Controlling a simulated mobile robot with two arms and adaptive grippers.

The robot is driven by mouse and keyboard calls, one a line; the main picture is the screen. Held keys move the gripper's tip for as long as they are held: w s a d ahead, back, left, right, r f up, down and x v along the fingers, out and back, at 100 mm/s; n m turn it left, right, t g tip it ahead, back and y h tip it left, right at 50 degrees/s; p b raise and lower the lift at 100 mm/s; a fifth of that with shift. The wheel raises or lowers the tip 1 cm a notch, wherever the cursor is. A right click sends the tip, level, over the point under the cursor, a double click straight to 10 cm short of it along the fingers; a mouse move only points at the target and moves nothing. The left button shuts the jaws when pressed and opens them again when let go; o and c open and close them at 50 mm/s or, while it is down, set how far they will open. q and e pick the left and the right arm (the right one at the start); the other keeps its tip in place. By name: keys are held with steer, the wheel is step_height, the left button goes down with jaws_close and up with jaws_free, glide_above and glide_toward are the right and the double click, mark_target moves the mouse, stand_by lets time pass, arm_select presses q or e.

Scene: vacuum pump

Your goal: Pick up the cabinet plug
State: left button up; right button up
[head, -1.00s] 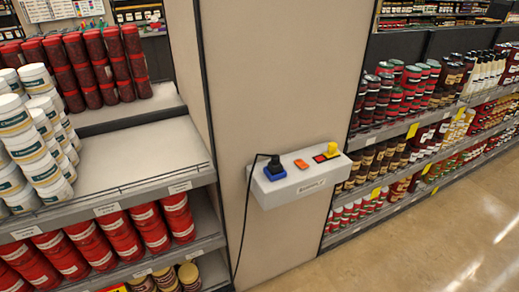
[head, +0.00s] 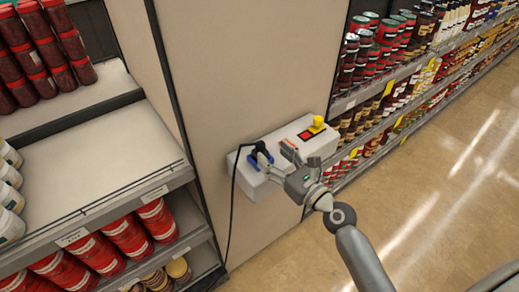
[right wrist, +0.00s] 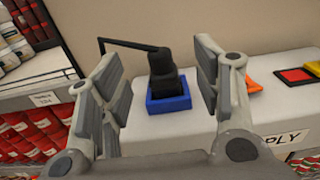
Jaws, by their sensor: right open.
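The cabinet plug (right wrist: 162,65) is black with a black cable. It stands upright in a blue socket (right wrist: 168,98) on top of a white box on the wall panel. In the right wrist view my right gripper (right wrist: 160,85) is open, with one finger on each side of the plug and a visible gap on both sides. My left gripper is not in view.
Shelves with red tubs (head: 122,236) stand to the left, and shelves of jars to the right. The floor (head: 440,190) at right is clear.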

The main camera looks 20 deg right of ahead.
mark_target(265, 148)
steer(key=shift+w+a, duration=0.2)
steer(key=shift+w, duration=0.35)
steer(key=shift+w+a, duration=0.2)
steer(key=shift+w, duration=0.3)
steer(key=p+x, duration=0.1)
steer(key=x, duration=0.3)
steer(key=shift+w+a+f, duration=0.1)
steer(key=shift+w+a, duration=0.05)
steer(key=shift+w, duration=0.1)
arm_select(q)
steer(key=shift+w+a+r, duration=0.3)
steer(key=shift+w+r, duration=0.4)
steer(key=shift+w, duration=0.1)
arm_select(e)
steer(key=shift+s, duration=0.1)
steer(key=shift+c, duration=1.4)
steer(key=c, duration=0.9)
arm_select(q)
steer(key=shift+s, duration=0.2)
arm_select(e)
steer(key=shift+o, duration=0.2)
